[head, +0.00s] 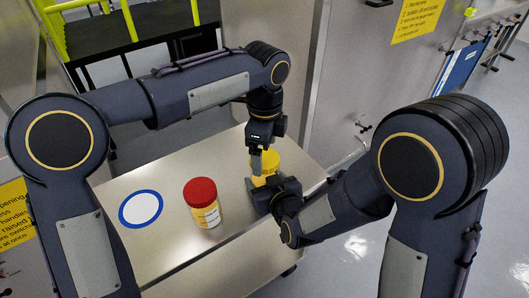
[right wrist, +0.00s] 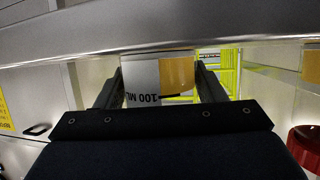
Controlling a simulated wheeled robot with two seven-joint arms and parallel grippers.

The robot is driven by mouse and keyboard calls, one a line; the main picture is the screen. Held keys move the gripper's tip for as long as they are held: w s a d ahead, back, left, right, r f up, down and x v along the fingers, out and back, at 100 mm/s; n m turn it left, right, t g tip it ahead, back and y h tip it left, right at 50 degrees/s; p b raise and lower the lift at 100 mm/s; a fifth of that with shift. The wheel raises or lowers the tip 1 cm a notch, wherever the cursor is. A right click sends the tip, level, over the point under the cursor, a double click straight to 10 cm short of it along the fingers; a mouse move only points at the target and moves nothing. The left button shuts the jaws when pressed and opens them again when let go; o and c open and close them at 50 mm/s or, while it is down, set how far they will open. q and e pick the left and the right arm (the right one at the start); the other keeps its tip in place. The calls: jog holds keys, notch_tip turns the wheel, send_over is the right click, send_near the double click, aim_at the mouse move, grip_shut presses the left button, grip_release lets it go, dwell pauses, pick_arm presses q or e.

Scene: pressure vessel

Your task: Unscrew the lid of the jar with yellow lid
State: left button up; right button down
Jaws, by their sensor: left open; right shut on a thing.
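The jar with the yellow lid (head: 268,164) stands near the right end of the metal table, its lower part largely hidden by my right gripper. My right gripper (head: 258,190) is shut on the jar's body from the front right. In the right wrist view the jar's label (right wrist: 143,82), with "100 ML" on it, lies between the two fingers (right wrist: 160,92). My left gripper (head: 257,158) is open and points down right at the yellow lid from above. Whether its fingers touch the lid I cannot tell.
A jar with a red lid (head: 202,200) stands on the metal table (head: 165,245), left of the yellow one; it shows in the right wrist view (right wrist: 304,140). A blue-rimmed white disc (head: 141,208) lies farther left. A metal wall (head: 275,50) rises behind the table.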

pick_arm(q)
notch_tip(320, 180, up, 3)
jog(key=shift+f, duration=0.1)
jog(key=shift+d+r+m, duration=0.15)
jog(key=shift+r+m, duration=0.55)
jog(key=shift+m, duration=0.1)
jog(key=shift+r+m, duration=0.8)
jog(key=shift+r, duration=0.05)
jog(key=shift+f, duration=3.8)
jog(key=c, duration=1.2)
jog(key=shift+o, duration=0.2)
jog(key=n, duration=0.3)
jog(key=o, duration=1.1)
